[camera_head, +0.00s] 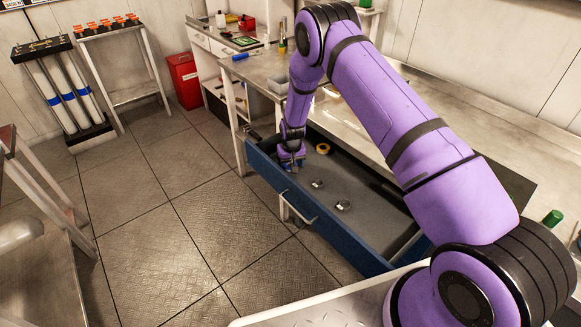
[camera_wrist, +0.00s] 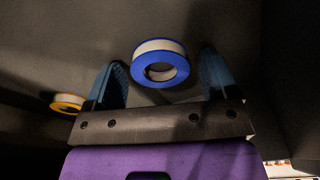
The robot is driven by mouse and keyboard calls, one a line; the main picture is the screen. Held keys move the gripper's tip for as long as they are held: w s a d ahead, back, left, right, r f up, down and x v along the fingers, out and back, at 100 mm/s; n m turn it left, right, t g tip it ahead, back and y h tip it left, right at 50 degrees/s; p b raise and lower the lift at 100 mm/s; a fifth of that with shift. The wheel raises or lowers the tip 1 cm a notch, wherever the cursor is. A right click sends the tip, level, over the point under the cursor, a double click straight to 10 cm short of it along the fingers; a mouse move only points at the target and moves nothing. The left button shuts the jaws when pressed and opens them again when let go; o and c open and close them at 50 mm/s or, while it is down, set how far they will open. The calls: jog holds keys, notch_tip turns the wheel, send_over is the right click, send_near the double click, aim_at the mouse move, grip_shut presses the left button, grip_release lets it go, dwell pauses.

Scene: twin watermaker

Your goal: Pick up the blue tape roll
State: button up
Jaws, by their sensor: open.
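The blue tape roll (camera_wrist: 160,47), blue-rimmed with a white band, lies on the dark drawer floor in the wrist view. My gripper (camera_wrist: 163,62) is open, with one blue finger to the left of the roll and one to its right. Gaps show between the roll and both fingers, and nothing is held. In the head view my gripper (camera_head: 291,160) is low inside the left end of the open blue drawer (camera_head: 262,166). I cannot make out the blue roll there; my gripper seems to hide it.
A yellow tape roll (camera_head: 323,149) lies to the right of my gripper in the head view; it is at the left in the wrist view (camera_wrist: 68,103). Two small metal rings (camera_head: 317,184) lie farther along the drawer. The workbench (camera_head: 262,72) stands behind the drawer.

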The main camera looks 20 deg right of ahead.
jog(key=c, duration=1)
